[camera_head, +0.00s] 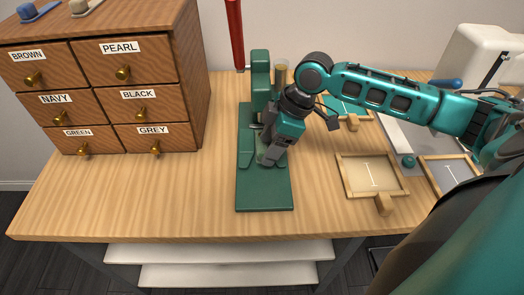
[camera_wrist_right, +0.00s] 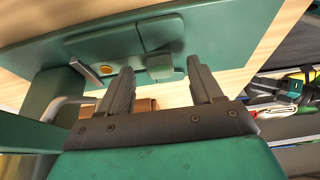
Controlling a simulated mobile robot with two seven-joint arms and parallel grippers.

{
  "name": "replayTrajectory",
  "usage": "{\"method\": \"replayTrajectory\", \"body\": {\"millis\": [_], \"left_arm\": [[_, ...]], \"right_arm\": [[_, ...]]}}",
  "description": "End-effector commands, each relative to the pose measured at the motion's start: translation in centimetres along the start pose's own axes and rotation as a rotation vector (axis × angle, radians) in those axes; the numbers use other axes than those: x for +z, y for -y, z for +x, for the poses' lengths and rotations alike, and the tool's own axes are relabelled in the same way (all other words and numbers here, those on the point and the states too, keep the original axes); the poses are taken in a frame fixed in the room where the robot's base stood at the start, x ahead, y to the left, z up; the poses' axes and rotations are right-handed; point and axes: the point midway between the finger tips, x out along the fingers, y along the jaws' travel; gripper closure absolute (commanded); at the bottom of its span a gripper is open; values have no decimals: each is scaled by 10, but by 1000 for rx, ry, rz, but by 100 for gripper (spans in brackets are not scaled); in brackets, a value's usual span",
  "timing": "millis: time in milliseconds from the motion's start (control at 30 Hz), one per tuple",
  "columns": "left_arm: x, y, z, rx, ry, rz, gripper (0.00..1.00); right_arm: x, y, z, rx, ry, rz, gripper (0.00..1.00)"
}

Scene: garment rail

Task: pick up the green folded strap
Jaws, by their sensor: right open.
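I cannot pick out the green folded strap with certainty. A small grey-green piece (camera_wrist_right: 160,66) shows between my right fingertips in the wrist view; I cannot tell whether it is the strap or part of the green press. The green press (camera_head: 263,195) stands mid-table with a flat base and an upright column. My right gripper (camera_head: 268,158) points down over its base, in front of the column. In the wrist view the right gripper (camera_wrist_right: 160,68) has its fingers apart, with nothing clearly clamped. My left gripper does not show.
A wooden drawer cabinet (camera_head: 203,85) with labelled drawers stands at the left; its GREEN drawer (camera_head: 80,140) is shut. Blue (camera_head: 27,11) and beige (camera_head: 86,7) pieces lie on top. Wooden-framed trays (camera_head: 372,176) and a white machine (camera_head: 490,60) are at the right. The front-left tabletop (camera_head: 130,195) is clear.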

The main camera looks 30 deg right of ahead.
Motion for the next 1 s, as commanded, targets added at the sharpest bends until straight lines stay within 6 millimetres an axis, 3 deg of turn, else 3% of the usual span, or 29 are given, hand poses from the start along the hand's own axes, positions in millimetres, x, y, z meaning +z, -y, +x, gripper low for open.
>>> {"method": "replayTrajectory", "body": {"millis": [100, 300, 1000], "left_arm": [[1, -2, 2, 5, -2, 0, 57], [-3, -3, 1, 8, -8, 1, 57], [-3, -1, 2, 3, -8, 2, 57]], "right_arm": [[0, 0, 12, 1, -1, 0, 35], [0, 0, 11, 2, -1, -1, 35], [0, 0, 11, 2, -1, 0, 100]]}}
